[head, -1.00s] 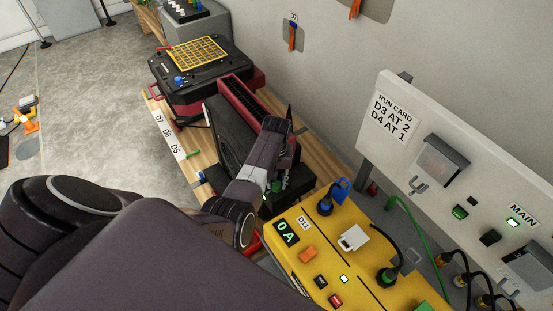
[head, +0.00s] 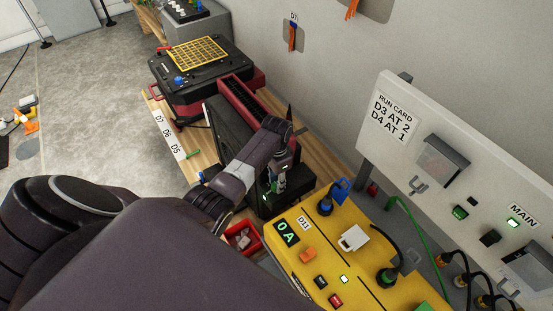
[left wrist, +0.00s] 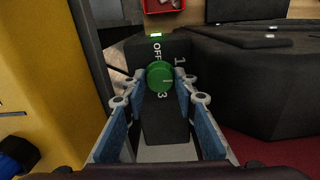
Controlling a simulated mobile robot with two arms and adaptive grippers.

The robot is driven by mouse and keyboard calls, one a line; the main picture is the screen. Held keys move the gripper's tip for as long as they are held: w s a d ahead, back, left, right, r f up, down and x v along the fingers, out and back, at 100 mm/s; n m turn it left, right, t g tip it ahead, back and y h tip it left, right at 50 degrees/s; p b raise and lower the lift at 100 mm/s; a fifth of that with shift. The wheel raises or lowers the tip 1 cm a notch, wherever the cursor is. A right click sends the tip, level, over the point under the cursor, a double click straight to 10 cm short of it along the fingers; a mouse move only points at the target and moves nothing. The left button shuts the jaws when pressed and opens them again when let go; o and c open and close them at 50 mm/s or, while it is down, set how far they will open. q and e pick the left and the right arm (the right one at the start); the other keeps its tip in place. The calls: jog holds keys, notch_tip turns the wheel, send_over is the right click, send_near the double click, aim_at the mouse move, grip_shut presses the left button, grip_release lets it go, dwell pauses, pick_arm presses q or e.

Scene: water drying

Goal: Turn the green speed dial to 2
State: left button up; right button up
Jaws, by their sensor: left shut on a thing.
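The green speed dial (left wrist: 160,77) sits on a dark panel (left wrist: 165,121) in the left wrist view. OFF is printed at its upper left, 1 at its upper right and 3 below. A pale mark on the dial points to the right; no 2 is visible. My left gripper (left wrist: 160,82) is shut on the dial, one blue-padded finger on each side. In the head view the left gripper (head: 272,188) is down at the black machine, and the dial cannot be made out there. My right gripper is not in view.
A yellow power box (head: 318,253) reading 0 A stands close beside the gripper. A red bin (head: 242,239) is below my left arm. A run card (head: 394,115) on the white board reads D3 at 2, D4 at 1. Open floor is at left.

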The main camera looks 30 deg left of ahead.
pick_arm(q)
jog(key=m, duration=0.5)
jog(key=shift+w+r, duration=0.1)
jog(key=shift+w, duration=0.05)
jog(key=shift+m, duration=0.3)
dwell(0.3)
jog(key=o, duration=0.9)
jog(key=shift+c, duration=0.2)
jog(key=o, duration=0.3)
jog(key=shift+r, duration=4)
